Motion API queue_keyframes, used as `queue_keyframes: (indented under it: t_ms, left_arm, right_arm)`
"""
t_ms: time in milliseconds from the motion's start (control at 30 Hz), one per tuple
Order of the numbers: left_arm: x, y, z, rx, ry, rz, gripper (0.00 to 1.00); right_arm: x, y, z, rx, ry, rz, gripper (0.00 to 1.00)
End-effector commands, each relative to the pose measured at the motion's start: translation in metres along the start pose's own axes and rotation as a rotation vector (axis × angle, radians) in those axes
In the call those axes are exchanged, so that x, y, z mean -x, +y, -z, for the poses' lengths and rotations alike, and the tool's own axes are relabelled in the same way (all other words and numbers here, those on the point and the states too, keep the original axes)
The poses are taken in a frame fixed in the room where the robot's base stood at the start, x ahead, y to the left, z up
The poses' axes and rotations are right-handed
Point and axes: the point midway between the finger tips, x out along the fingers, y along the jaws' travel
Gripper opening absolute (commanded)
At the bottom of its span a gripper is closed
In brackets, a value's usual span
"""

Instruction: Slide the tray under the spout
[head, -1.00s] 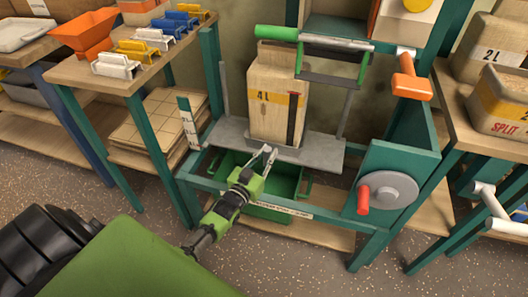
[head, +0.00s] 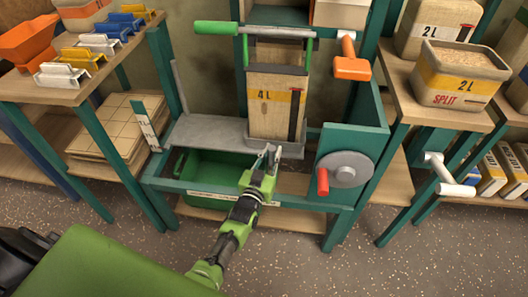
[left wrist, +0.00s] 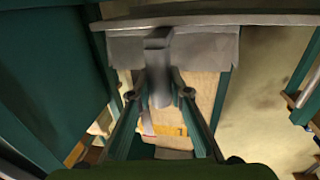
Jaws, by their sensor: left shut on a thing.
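The grey tray (head: 285,151) sits at the right end of a grey shelf (head: 205,132) and holds a tall tan 4L container (head: 265,118), which stands upright. My left gripper (head: 267,158) is at the tray's front edge, shut on its small grey handle. In the left wrist view the handle (left wrist: 159,72) shows between my fingers (left wrist: 160,100), with the tray's grey wall (left wrist: 205,45) behind it. I cannot make out the spout clearly. My right gripper is not in view.
A crank wheel (head: 345,169) with a red knob (head: 322,182) is close to the tray's right. A green bin (head: 205,165) sits below the shelf. An orange-handled lever (head: 351,68) hangs upper right. The shelf left of the tray is clear.

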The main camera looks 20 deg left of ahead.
Motion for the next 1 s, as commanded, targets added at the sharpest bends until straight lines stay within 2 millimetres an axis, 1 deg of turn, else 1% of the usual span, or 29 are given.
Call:
queue_keyframes:
  t_ms: [133,500,533,567,600,900,1000]
  left_arm:
    - [-0.0007,0.0049,-0.0002,0.001,0.000,-0.001,0.00]
    - [-0.0008,0.0080,-0.0002,0.001,0.000,-0.005,0.00]
    - [-0.0008,0.0081,-0.0002,0.001,0.000,-0.005,0.26]
    - [-0.0008,0.0080,-0.0002,0.001,-0.001,-0.005,0.34]
    - [-0.0009,0.0076,-0.0002,0.000,-0.001,-0.004,0.36]
    - [-0.0004,0.0051,-0.0003,0.000,0.000,-0.001,0.36]
    - [0.0042,0.0049,-0.0006,0.000,-0.001,-0.001,0.36]
  right_arm:
    - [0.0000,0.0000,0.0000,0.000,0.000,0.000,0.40]
    - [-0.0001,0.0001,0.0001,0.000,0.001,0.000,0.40]
    - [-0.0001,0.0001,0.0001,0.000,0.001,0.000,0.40]
    - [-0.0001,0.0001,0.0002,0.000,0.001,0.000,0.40]
    - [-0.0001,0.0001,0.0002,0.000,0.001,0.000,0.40]
    - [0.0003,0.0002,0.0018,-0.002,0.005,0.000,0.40]
    - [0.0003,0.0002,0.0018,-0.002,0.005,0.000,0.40]
